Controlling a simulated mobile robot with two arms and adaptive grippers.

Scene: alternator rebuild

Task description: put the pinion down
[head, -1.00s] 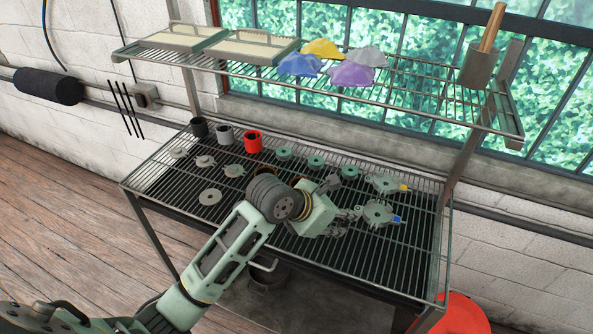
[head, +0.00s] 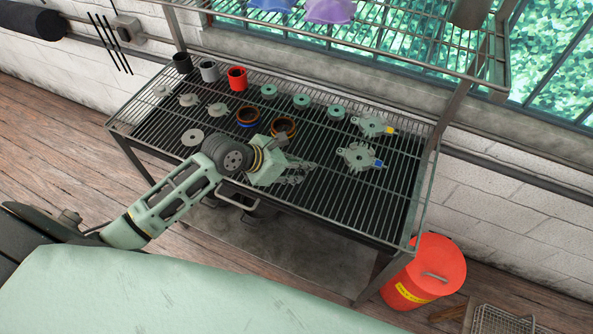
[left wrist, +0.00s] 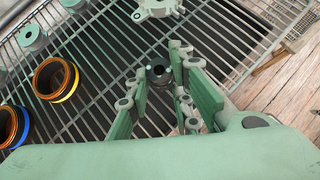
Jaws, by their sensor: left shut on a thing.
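The pinion (left wrist: 158,76), a small dark round part with a hole in its middle, sits between the fingertips of my left gripper (left wrist: 161,70) in the left wrist view. In the head view my left gripper (head: 300,173) is over the front middle part of the wire shelf (head: 330,215), and the pinion is too small to make out there. The gripper is shut on the pinion. I cannot tell whether the pinion touches the shelf bars. My right gripper is not in view.
Two end brackets (head: 360,157) lie right of the gripper. Copper-coloured rings (head: 284,127) lie behind it. Several green discs (head: 302,100), small metal parts (head: 218,109) and a red cup (head: 238,78) stand farther back. The shelf's front right is bare. A red bin (head: 430,268) stands on the floor.

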